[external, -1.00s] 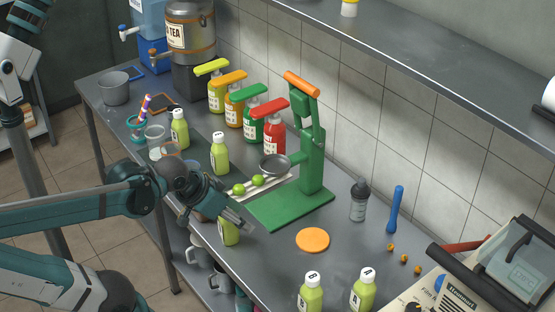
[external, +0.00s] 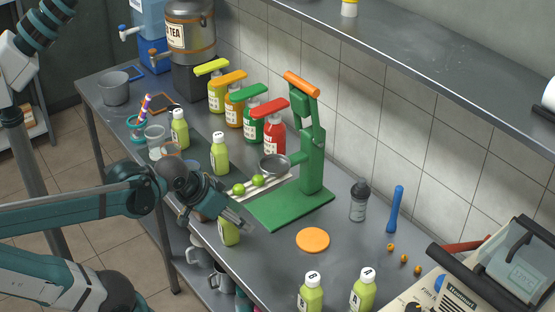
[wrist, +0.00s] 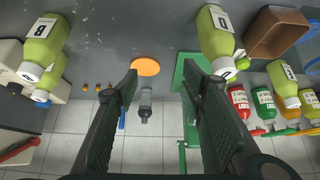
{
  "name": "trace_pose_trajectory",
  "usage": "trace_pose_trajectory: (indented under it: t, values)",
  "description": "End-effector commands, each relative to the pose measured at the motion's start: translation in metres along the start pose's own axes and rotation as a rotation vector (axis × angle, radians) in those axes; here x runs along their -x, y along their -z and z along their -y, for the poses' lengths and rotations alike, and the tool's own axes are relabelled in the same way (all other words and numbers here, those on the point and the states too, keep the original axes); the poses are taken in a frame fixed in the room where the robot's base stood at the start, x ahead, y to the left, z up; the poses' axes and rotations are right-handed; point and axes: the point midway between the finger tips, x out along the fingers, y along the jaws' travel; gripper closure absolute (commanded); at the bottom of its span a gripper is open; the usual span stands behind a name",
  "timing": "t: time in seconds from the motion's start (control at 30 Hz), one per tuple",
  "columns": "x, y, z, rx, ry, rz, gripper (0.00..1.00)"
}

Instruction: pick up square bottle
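Several similar light-green bottles with white caps and lettered labels stand on the steel counter; I cannot tell which one is meant by the square bottle. One bottle (external: 229,233) is beside and partly behind my gripper (external: 244,222) at the counter's front edge. In the wrist view, a bottle labelled D (wrist: 214,32) is beyond the right finger. My gripper (wrist: 160,72) is open, with nothing held between its fingers. Bottles B (external: 311,294) and A (external: 363,291) stand at the front. Two more bottles (external: 220,155) (external: 180,130) stand farther back.
The green press (external: 310,170) stands behind my gripper, with limes (external: 258,180) on a rack beside it. An orange disc (external: 313,239), a grey bottle (external: 359,201) and a blue tool (external: 395,210) lie or stand to the right. Pump bottles (external: 273,135) line the wall.

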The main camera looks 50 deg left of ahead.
Motion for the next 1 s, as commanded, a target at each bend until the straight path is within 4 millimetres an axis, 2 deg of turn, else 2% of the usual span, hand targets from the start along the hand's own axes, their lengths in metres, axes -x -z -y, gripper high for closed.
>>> trace_pose_trajectory:
  t: [0.57, 0.67, 1.0]
  values:
    - [0.002, 0.001, 0.000, 0.000, 0.000, 0.000, 0.59]
    - [0.007, 0.005, 0.000, 0.000, 0.000, 0.000, 0.59]
    - [0.048, 0.034, 0.000, 0.000, 0.000, 0.000, 0.59]
